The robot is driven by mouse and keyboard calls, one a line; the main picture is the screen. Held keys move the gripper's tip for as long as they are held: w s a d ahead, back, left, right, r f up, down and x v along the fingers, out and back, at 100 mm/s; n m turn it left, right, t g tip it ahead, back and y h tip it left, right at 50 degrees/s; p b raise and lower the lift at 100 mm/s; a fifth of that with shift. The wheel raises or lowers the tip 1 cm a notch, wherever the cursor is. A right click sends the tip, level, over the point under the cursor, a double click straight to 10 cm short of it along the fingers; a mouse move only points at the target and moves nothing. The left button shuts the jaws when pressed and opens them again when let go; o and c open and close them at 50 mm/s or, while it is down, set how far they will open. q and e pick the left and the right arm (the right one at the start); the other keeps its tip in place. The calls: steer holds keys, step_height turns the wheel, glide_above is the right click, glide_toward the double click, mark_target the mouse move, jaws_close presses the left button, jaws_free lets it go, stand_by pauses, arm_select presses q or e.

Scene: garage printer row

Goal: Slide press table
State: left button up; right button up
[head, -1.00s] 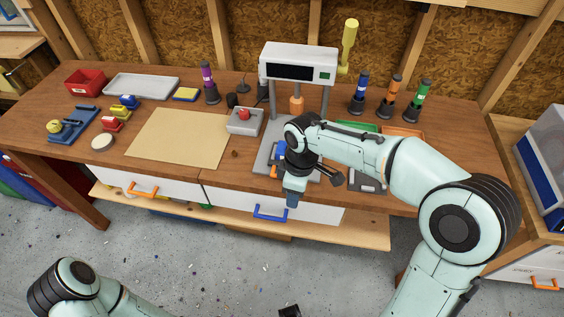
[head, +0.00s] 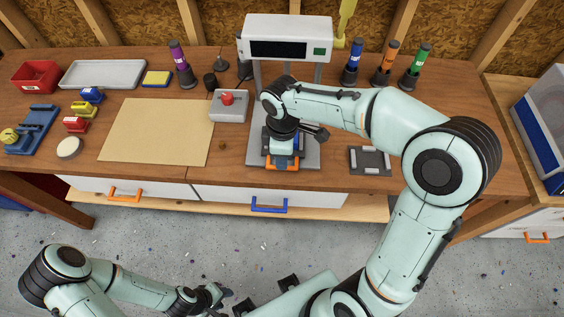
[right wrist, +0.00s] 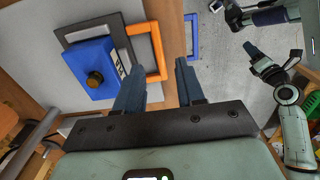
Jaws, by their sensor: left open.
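The press table, a dark frame with an orange front handle (head: 282,167), sits on the grey press base (head: 312,155) under the white press head (head: 287,38). In the right wrist view the orange handle (right wrist: 158,50) and the dark frame (right wrist: 75,36) show, with a blue block (right wrist: 90,68) with a dark knob on the frame. My right gripper (right wrist: 159,66) is open, its fingertips apart on either side of the handle's near bar; I cannot tell whether they touch it. In the head view its arm hides most of the press table. My left gripper (head: 219,297) is open and empty, low over the floor.
A grey box with a red button (head: 228,101) stands left of the press, with a tan mat (head: 155,130) beyond it. A dark-framed tray (head: 370,160) lies right of the press. Several colored bottles stand behind. Drawers with handles (head: 269,205) line the bench front.

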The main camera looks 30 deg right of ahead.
arm_select(q)
steer(key=shift+s+f, duration=0.15)
steer(key=shift+f, duration=0.15)
arm_select(e)
steer(key=shift+f, duration=2.25)
steer(key=shift+c, duration=0.3)
